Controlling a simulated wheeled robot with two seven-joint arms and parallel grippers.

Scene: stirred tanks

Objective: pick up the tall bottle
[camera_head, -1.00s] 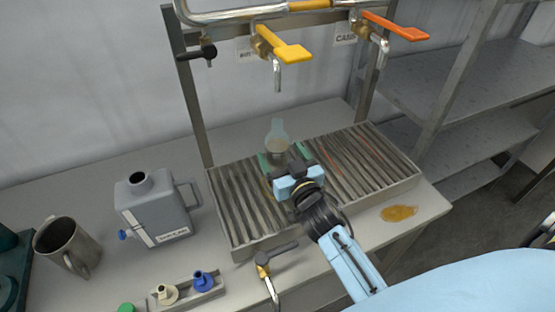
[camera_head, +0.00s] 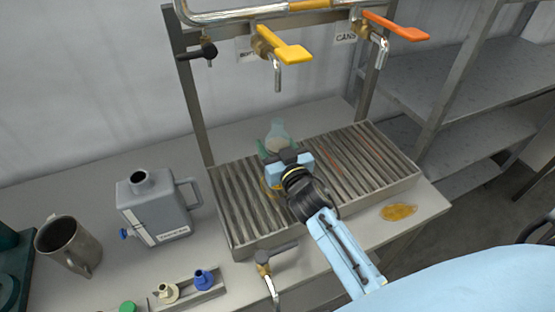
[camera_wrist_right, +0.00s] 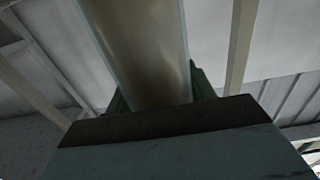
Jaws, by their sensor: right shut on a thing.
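The tall bottle (camera_head: 278,131) is a pale, translucent bottle with a narrow neck, standing upright over the slatted drain tray. My right gripper (camera_head: 278,154) is around its lower body and shut on it; the wrist and fingers hide the lower part. In the right wrist view the bottle (camera_wrist_right: 145,50) rises as a clear cylinder with murky brownish contents, between greenish finger pads. I cannot tell whether its base touches the slats. My left gripper is not in view.
The slatted tray (camera_head: 352,150) lies under a pipe frame with a yellow-handled tap (camera_head: 285,47) and an orange-handled tap (camera_head: 395,27). A grey jug (camera_head: 152,212), a metal mug (camera_head: 67,243) and a small connector rack (camera_head: 190,290) stand left. An amber spill (camera_head: 398,212) lies at right.

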